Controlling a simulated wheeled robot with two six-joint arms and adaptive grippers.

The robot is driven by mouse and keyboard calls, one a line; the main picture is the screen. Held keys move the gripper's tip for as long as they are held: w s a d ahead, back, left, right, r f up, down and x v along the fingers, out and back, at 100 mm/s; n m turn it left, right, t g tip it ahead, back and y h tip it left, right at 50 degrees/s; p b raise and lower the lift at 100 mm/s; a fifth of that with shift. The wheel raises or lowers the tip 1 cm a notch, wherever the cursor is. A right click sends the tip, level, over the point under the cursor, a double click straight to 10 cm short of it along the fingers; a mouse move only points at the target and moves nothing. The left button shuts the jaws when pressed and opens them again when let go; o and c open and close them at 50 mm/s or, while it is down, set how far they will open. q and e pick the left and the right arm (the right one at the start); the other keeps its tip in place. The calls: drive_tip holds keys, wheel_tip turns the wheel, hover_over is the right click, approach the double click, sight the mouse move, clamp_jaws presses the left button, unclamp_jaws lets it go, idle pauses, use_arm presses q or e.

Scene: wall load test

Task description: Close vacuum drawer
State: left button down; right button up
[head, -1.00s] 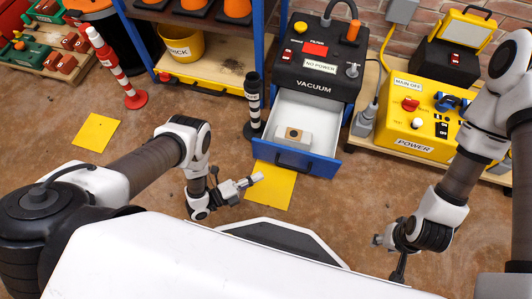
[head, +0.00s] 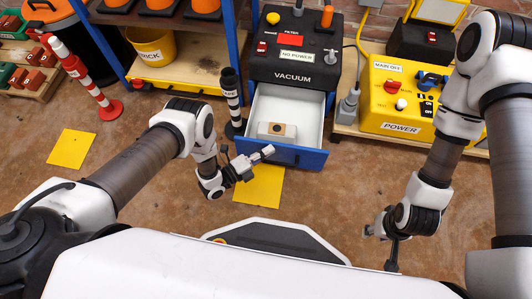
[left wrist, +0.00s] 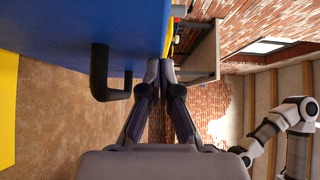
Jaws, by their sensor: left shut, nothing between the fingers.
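The vacuum drawer (head: 297,105) is pulled out of the black vacuum cabinet (head: 292,72). Its inside is white and its front panel is blue; a small pale block with a dark spot (head: 277,130) sits inside. My left gripper (head: 266,153) is shut and empty in front of the drawer's blue front, near its left part. In the left wrist view the blue front (left wrist: 130,35) with a black handle (left wrist: 100,75) is close beside the fingers (left wrist: 160,72). I cannot tell whether they touch. My right gripper (head: 372,232) is away at the right; its finger state is unclear.
A black-and-white striped post (head: 232,100) stands just left of the drawer. A yellow power box (head: 405,98) stands to the right. A yellow floor mark (head: 258,187) lies below the drawer front. Open brown floor lies in front.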

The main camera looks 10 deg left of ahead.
use_arm(q)
drive_tip(key=w+b, duration=0.2)
drive_tip(key=w, duration=0.2)
drive_tip(key=w+b, duration=0.2)
drive_tip(key=w, duration=0.3)
drive_tip(key=w+b, duration=0.3)
drive_tip(key=w, duration=0.1)
drive_tip(key=shift+w+f, duration=0.25)
drive_tip(key=shift+w+r, duration=0.25)
drive_tip(key=shift+w, duration=0.2)
